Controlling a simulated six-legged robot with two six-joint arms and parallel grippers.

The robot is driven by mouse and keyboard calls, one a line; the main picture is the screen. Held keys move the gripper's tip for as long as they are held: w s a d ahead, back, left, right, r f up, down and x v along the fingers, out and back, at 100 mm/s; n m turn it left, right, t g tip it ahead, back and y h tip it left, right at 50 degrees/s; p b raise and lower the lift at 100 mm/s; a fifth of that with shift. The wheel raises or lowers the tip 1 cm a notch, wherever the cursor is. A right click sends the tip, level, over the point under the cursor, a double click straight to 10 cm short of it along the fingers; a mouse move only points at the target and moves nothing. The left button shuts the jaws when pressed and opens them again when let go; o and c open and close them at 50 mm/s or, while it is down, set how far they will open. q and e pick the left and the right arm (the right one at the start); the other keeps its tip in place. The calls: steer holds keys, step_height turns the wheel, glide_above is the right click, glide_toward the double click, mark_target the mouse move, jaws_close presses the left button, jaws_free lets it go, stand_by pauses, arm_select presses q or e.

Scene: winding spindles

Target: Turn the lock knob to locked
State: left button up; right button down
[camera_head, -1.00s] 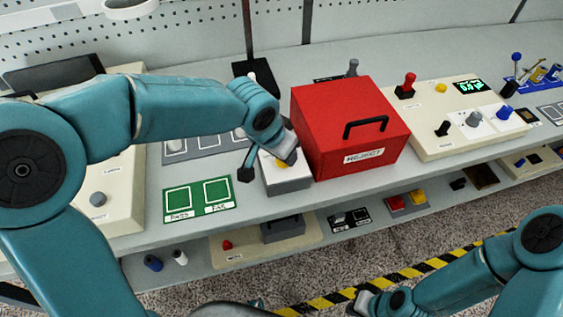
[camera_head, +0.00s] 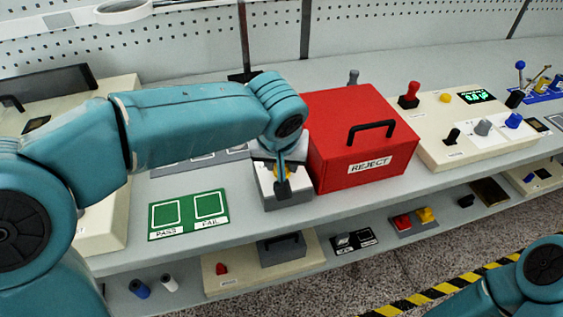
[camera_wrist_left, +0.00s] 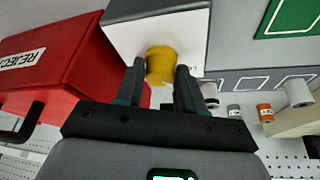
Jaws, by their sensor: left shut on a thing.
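The lock knob is a yellow round knob (camera_wrist_left: 160,62) on the white face of a small grey box (camera_wrist_left: 135,8). In the head view this box (camera_head: 288,201) stands on the bench, left of the red reject box, and my left gripper (camera_head: 280,160) covers most of its top. In the left wrist view the two dark fingers of my left gripper (camera_wrist_left: 158,82) stand on either side of the knob and are shut on it. A marking beside the knob is too small and covered to read. My right gripper is outside the head view; only part of my right arm shows.
The red REJECT box (camera_head: 362,142) stands close against the knob box's right side. A green PASS/FAIL mat (camera_head: 188,237) lies to the left. A cream control panel (camera_head: 440,160) with knobs is further right. A lower shelf (camera_head: 190,305) holds small parts.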

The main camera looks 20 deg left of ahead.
arm_select(q)
steer(key=shift+s+f, duration=0.1)
steer(key=shift+f, duration=0.05)
steer(key=o, duration=1)
steer(key=shift+r, duration=0.2)
steer(key=shift+r, duration=0.35)
steer(key=p+v, duration=0.2)
steer(key=v, duration=1.3)
steer(key=shift+s+r, duration=0.1)
steer(key=shift+s, duration=0.05)
steer(key=shift+s, duration=0.1)
